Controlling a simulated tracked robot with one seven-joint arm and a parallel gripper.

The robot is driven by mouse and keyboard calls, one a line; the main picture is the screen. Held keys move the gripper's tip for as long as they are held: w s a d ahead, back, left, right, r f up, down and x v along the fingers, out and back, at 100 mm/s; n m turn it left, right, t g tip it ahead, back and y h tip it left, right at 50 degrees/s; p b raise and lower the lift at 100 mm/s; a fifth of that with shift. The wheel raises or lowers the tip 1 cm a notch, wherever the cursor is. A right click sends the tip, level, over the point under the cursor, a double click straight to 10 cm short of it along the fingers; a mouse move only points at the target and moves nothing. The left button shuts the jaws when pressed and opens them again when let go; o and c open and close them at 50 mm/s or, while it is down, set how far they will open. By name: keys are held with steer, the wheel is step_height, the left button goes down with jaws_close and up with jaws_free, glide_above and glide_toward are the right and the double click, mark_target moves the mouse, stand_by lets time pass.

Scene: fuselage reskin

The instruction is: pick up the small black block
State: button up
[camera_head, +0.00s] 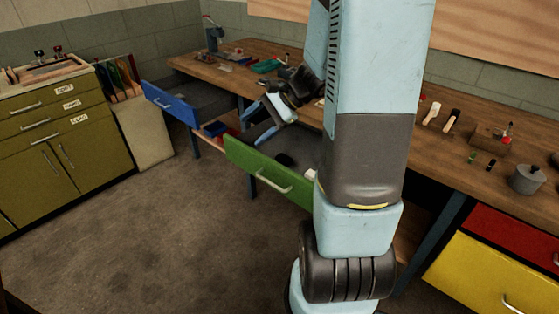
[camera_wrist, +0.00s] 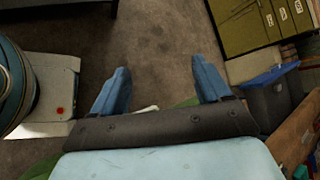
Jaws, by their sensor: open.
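My gripper (camera_head: 268,120) is above the open green drawer (camera_head: 262,172) in the head view, its blue fingers spread and nothing between them. In the wrist view the two fingers of my gripper (camera_wrist: 160,72) stand wide apart over bare floor. A dark, low shape (camera_head: 284,159) lies inside the green drawer, below and right of the fingers; I cannot tell whether it is the small black block. A small dark item (camera_head: 491,164) also stands on the workbench at the right. My arm hides part of the drawer, and no black block shows clearly in the wrist view.
A white item (camera_head: 310,175) lies in the green drawer beside my arm. An open blue drawer (camera_head: 172,106) juts out at the left. The wooden workbench (camera_head: 430,150) holds tools and a grey pot (camera_head: 527,179). Olive cabinets (camera_head: 60,135) stand left. The floor between is clear.

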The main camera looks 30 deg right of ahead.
steer(key=w+d+f+m+t, duration=0.3)
steer(key=w+d+f+m, duration=0.1)
steer(key=d+f+m, duration=0.15)
steer(key=m+t+h, duration=0.5)
steer(key=m+t, duration=0.1)
steer(key=m, duration=0.7)
glide_toward(284, 158)
steer(key=v, duration=0.3)
steer(key=shift+d+r+n, duration=0.15)
steer(key=shift+d+n, duration=0.05)
steer(key=shift+n, duration=0.05)
steer(key=shift+w+f, duration=0.25)
steer(key=x, duration=1.3)
steer(key=shift+a, duration=0.15)
steer(key=shift+c, duration=0.3)
jaws_close()
